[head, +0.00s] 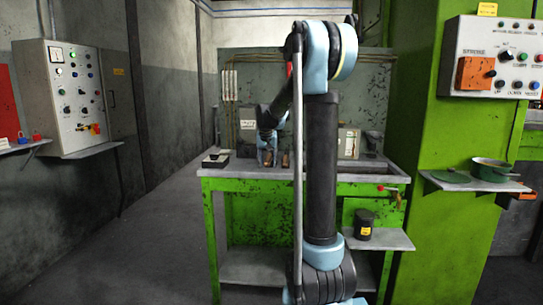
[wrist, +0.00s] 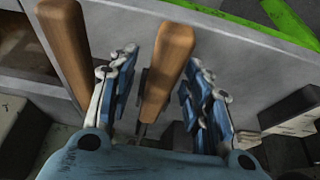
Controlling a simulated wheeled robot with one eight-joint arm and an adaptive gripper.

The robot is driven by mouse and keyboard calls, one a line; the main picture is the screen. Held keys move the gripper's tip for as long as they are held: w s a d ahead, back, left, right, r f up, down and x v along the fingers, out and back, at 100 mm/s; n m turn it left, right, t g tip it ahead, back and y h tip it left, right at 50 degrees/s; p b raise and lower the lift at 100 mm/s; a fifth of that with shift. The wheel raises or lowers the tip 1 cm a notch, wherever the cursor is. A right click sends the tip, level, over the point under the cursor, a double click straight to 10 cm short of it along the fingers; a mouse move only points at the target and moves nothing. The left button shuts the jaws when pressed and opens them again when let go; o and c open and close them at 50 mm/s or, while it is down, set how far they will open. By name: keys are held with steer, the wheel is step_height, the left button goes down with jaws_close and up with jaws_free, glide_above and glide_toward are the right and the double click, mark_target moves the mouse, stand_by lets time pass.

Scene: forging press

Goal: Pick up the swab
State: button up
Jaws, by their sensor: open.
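My gripper (head: 272,159) is low over the green workbench (head: 251,186), with its fingers spread open. In the wrist view, a tapered wooden handle (wrist: 167,68) stands between the two open fingers (wrist: 160,64), with a visible gap on each side. A second wooden handle (wrist: 67,42) stands to the left, outside the left finger. I cannot tell which handle belongs to the swab, as the working ends are hidden or too dark. In the head view the handles are small brown shapes beside my gripper.
A small dark box (head: 216,161) sits at the bench's left end. A grey box (head: 348,144) stands on the bench right of my arm. A black canister (head: 363,224) is on a lower shelf. A pot (head: 490,170) sits on the right shelf. Floor at left is clear.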

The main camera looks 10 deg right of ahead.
jaws_close()
